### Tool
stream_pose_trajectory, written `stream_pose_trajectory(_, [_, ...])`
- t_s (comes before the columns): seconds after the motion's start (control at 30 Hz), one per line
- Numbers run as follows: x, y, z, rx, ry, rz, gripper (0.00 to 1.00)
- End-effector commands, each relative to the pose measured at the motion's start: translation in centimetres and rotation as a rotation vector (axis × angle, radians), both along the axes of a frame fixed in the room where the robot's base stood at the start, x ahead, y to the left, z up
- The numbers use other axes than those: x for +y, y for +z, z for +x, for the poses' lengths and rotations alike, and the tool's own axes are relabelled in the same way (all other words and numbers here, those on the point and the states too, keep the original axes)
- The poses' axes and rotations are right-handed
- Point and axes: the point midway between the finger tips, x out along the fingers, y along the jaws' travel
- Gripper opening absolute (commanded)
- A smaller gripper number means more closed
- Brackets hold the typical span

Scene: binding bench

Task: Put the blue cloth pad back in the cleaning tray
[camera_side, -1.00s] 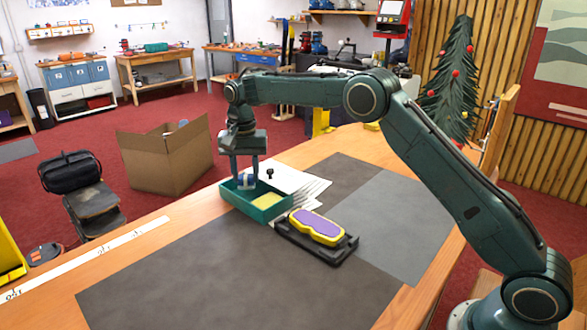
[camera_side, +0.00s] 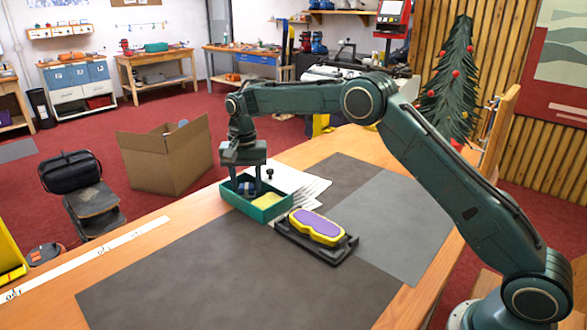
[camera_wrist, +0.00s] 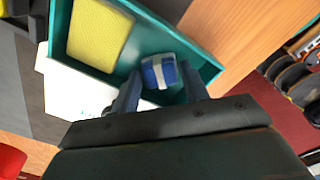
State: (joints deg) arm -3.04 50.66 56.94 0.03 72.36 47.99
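The cleaning tray (camera_side: 270,213) is an open teal box on the bench; its wall also shows in the wrist view (camera_wrist: 60,22). The blue cloth pad (camera_wrist: 160,71), with a pale band around it, lies inside at one end of the tray. In the side view the pad (camera_side: 246,188) is partly hidden by the fingers and tray wall. My gripper (camera_side: 250,185) points down into the tray. In the wrist view my gripper (camera_wrist: 160,78) is open, its fingers on either side of the pad with narrow gaps showing.
A yellow sponge (camera_side: 267,200) fills the tray's other end. White sheets (camera_side: 300,182) lie beside the tray. A yellow and purple object (camera_side: 316,227) rests on a black base (camera_side: 342,250) to the right. The dark mat (camera_side: 220,275) in front is clear.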

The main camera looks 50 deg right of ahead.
Motion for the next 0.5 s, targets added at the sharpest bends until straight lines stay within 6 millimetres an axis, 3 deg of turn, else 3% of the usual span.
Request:
stream_pose_trajectory(0.27, [0.0, 0.8, 0.1, -0.003, 0.0, 0.0, 0.45])
stream_pose_trajectory(0.5, [0.0, 3.5, 0.1, -0.004, 0.0, 0.0, 0.45])
